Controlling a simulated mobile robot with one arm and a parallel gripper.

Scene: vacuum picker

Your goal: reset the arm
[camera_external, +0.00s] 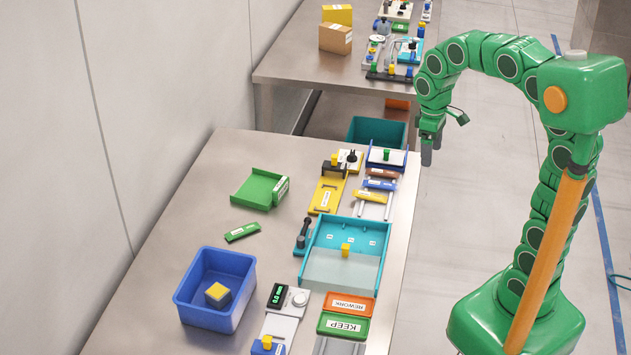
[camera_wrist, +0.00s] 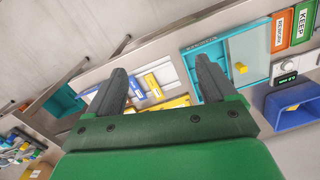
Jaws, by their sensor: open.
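My green arm curves up from its base at the right of the external view and bends down to my gripper (camera_external: 429,150). The gripper hangs beside the right edge of the near table (camera_external: 215,185), off the tabletop. In the wrist view my gripper (camera_wrist: 160,85) shows two dark fingers spread well apart. Nothing is between the fingers; it is open and empty. The fingers touch nothing that I can see.
The near table holds a blue bin (camera_external: 190,307) with a yellow-topped block (camera_external: 217,294), a teal tray (camera_external: 372,275), a green tray (camera_external: 252,192) and REWORK (camera_external: 348,305) and KEEP (camera_external: 343,326) plates. A second table (camera_external: 290,65) stands behind.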

